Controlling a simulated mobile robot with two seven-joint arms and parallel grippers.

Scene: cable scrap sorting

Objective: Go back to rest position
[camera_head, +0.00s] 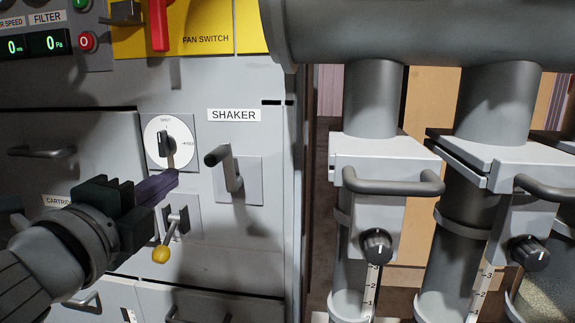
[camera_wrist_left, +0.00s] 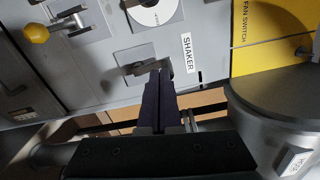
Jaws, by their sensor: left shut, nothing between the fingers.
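My left gripper (camera_head: 174,176) comes in from the lower left in the head view. Its dark fingers are closed together with nothing between them. The fingertips lie in front of the panel, just below the round white dial (camera_head: 168,142) and left of the shaker handle (camera_head: 229,168). In the left wrist view, the shut fingers (camera_wrist_left: 160,80) point toward the shaker plate, and their tips overlap the handle in the picture. I cannot tell whether they touch it. My right gripper is not in view.
A yellow-knobbed lever (camera_head: 163,252) sits below the dial, close to my left gripper. Grey pipes with gate handles (camera_head: 392,183) and black knobs (camera_head: 376,246) stand at the right. The yellow fan switch panel (camera_head: 205,40) is above. Drawer handles (camera_head: 42,151) stick out at the left.

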